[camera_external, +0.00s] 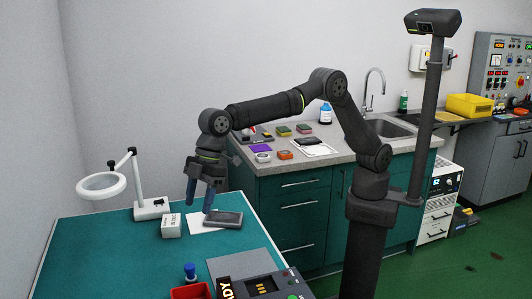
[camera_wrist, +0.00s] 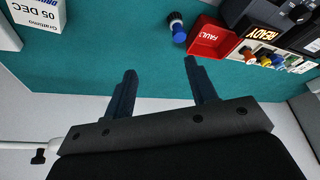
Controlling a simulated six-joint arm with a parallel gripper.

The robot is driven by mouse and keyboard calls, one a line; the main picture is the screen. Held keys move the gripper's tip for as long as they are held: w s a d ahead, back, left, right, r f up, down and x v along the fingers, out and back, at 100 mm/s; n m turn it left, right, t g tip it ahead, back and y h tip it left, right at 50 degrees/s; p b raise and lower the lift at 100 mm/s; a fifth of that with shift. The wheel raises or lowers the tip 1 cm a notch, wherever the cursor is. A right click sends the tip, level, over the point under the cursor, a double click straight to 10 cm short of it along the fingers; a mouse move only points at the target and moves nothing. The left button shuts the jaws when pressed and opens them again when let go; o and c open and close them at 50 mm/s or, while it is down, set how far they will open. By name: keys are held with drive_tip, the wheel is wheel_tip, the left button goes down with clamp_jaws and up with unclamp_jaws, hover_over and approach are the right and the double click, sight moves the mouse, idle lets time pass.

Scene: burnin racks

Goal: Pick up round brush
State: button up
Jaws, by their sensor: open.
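In the wrist view the brush (camera_wrist: 177,27) shows at the top, with a blue end, a pale band and a dark body. My gripper (camera_external: 199,198) is above the table's back part, well behind the brush. In the wrist view my gripper (camera_wrist: 160,67) has its two dark fingers apart with nothing between them. The brush lies beyond the fingertips, clear of them.
A red bin (camera_wrist: 212,38) marked FAULT sits right beside the brush, with a READY box (camera_external: 258,287) right of it. A white date block (camera_external: 170,225), a grey device (camera_external: 224,218) and a ring lamp (camera_external: 150,206) stand near my gripper. The table's middle left is clear.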

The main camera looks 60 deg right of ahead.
drive_tip(key=s+a+n, duration=0.1)
drive_tip(key=s+a, duration=0.2)
hover_over(191, 265)
drive_tip(key=s+d, duration=0.1)
drive_tip(key=d, duration=0.1)
drive_tip(key=shift+g, duration=0.3)
wheel_tip(191, 265, down, 10)
drive_tip(key=shift+a, duration=0.15)
drive_tip(key=shift+w+x, duration=0.2)
drive_tip(key=shift+x, duration=1.4)
drive_tip(key=shift+w+x, duration=0.25)
drive_tip(key=shift+x, duration=1.3)
drive_tip(key=shift+c, duration=0.4)
drive_tip(key=c, duration=0.9)
